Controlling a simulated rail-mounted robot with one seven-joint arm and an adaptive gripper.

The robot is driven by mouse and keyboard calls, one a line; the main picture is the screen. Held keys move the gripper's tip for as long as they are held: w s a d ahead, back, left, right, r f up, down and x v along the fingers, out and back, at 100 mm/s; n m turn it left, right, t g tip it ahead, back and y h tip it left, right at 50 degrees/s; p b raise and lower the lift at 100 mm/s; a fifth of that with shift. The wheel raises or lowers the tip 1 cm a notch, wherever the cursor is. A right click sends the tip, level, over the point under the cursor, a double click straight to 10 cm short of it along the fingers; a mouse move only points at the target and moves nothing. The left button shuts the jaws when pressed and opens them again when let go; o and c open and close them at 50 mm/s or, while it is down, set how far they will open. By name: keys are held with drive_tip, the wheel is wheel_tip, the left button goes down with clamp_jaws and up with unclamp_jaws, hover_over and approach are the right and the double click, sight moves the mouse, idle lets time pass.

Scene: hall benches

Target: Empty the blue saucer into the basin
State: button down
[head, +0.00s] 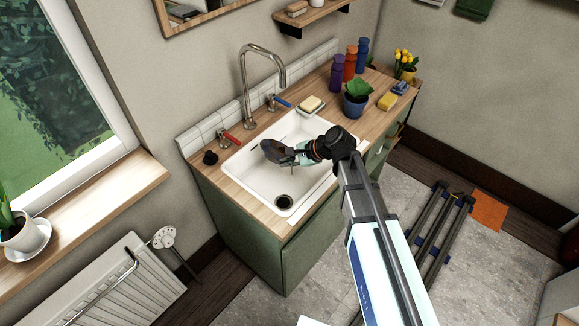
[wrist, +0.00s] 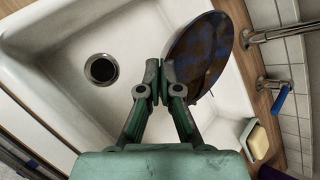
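The saucer (head: 276,151) is dark in the head view and mottled blue and brown in the wrist view (wrist: 203,52). It is tilted steeply above the white basin (head: 246,177). My gripper (head: 300,153) is shut on the saucer's rim, and its fingertips meet there in the wrist view (wrist: 158,80). The basin also shows in the wrist view (wrist: 60,32). Its drain (head: 284,201) lies clear of the saucer, towards the front. I cannot make out any contents in the saucer, and no water shows in the basin.
A tall tap (head: 246,85) stands behind the basin, between a red-handled valve (head: 230,138) and a blue-handled valve (head: 281,103). A soap dish (head: 312,105), a potted plant (head: 357,97), a yellow sponge (head: 387,101) and several bottles (head: 350,64) occupy the right counter.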

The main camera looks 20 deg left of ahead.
drive_tip(key=shift+w+d+r, duration=0.1)
drive_tip(key=shift+w+r, duration=0.1)
drive_tip(key=shift+r, duration=0.05)
idle(0.4)
drive_tip(key=shift+w+d+r+g+y+p, duration=0.1)
drive_tip(key=shift+r+g+y+p, duration=0.05)
drive_tip(key=shift+g+y+p, duration=0.2)
drive_tip(key=f+t+h, duration=0.1)
drive_tip(key=s+a+n+t+h, duration=0.1)
drive_tip(key=t, duration=0.1)
drive_tip(key=f+n+t+h, duration=0.1)
drive_tip(key=t+h, duration=0.1)
drive_tip(key=shift+s+a+f, duration=0.25)
drive_tip(key=shift+a+f, duration=0.05)
drive_tip(key=shift+a, duration=0.05)
idle(0.3)
drive_tip(key=shift+r, duration=0.15)
